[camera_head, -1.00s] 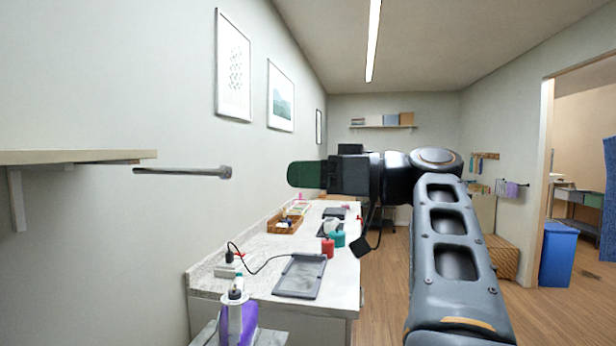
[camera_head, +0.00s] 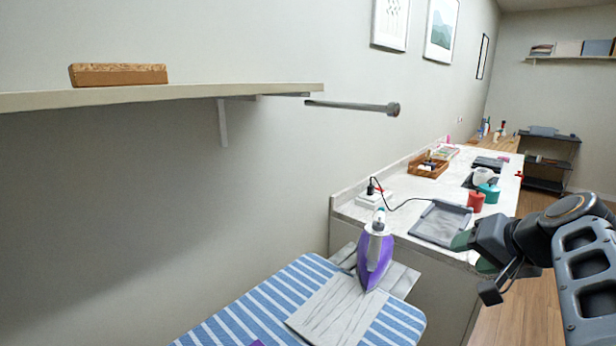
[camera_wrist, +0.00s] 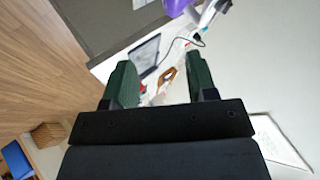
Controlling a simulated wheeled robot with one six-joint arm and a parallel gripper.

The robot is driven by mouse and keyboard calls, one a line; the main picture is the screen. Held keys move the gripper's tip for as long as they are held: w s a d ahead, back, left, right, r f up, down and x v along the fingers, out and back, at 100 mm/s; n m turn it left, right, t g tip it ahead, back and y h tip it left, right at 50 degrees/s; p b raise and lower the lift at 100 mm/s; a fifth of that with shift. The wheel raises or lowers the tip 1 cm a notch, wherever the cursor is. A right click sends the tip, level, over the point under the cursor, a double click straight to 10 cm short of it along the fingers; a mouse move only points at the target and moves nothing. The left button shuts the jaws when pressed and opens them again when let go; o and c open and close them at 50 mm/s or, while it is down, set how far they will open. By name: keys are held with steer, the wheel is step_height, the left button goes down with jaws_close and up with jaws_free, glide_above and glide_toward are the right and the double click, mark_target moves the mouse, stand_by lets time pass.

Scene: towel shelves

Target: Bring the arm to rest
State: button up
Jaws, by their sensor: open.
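My arm reaches in from the right edge of the head view. My gripper (camera_head: 472,251) is in front of the counter's near end, with its green fingers partly hidden by its own body. In the wrist view my gripper (camera_wrist: 158,88) shows two green fingers spread apart with nothing between them. The counter and its objects lie beyond the fingers there.
An ironing board (camera_head: 262,312) with a striped cover holds a purple iron (camera_head: 372,262) at the lower middle. The counter (camera_head: 350,209) holds a grey tray (camera_head: 440,223), a red jar (camera_head: 475,202) and a wicker basket (camera_head: 428,168). A wall shelf (camera_head: 200,92) and metal rod (camera_head: 350,106) jut out.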

steer(key=s+a+f+n+g+h+p, duration=0.2)
steer(key=s+a+f+n+g+p, duration=0.3)
steer(key=a, duration=0.9)
steer(key=shift+s+f+n+h+p, duration=0.3)
steer(key=shift+s+f+n+p, duration=0.6)
steer(key=shift+s+f+p, duration=1)
